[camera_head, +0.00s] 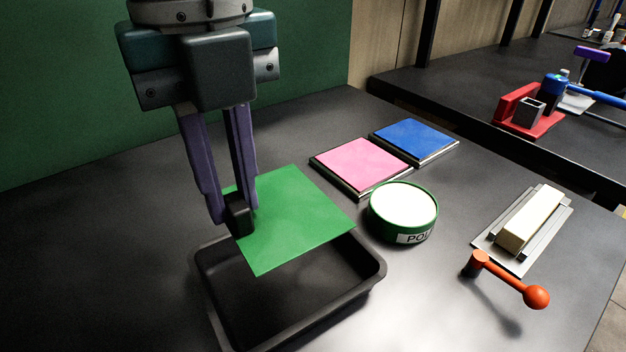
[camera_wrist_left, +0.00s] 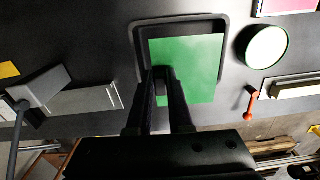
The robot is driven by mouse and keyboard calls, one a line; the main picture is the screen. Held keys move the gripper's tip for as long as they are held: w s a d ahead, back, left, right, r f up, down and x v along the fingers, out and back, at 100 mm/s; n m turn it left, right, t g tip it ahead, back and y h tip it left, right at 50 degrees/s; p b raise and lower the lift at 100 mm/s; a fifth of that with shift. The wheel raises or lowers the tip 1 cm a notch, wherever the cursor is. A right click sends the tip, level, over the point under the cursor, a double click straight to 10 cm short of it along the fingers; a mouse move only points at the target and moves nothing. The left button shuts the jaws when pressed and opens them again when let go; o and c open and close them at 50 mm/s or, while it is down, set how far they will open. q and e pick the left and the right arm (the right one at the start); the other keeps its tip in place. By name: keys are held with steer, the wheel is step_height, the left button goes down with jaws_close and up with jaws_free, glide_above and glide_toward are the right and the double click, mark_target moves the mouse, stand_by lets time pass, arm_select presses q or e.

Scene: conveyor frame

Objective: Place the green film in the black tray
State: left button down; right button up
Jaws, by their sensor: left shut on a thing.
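My left gripper (camera_head: 238,212) is shut on the edge of the green film (camera_head: 295,215), a thin flat square sheet. It holds the film out flat above the black tray (camera_head: 372,274), over the tray's back part. The film hides part of the tray's inside; the visible floor of the tray is bare. In the left wrist view the film (camera_wrist_left: 195,65) lies in front of the fingers (camera_wrist_left: 162,75), across the opening of the tray (camera_wrist_left: 140,45). My right gripper is not in view.
Right of the tray stand a round green tin (camera_head: 403,236) with a white top, a pink pad (camera_head: 360,164) and a blue pad (camera_head: 413,138). An orange-knobbed lever (camera_head: 510,280) and a cream block (camera_head: 530,220) on a metal holder are farther right.

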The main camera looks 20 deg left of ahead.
mark_target(254, 289)
arm_select(q)
step_height(254, 289, down, 11)
steer(key=shift+r+b, duration=0.1)
steer(key=shift+b, duration=1)
steer(key=c, duration=0.8)
jaws_free()
steer(key=shift+c, duration=0.2)
step_height(254, 289, up, 12)
steer(key=p, duration=0.3)
steer(key=shift+r, duration=0.1)
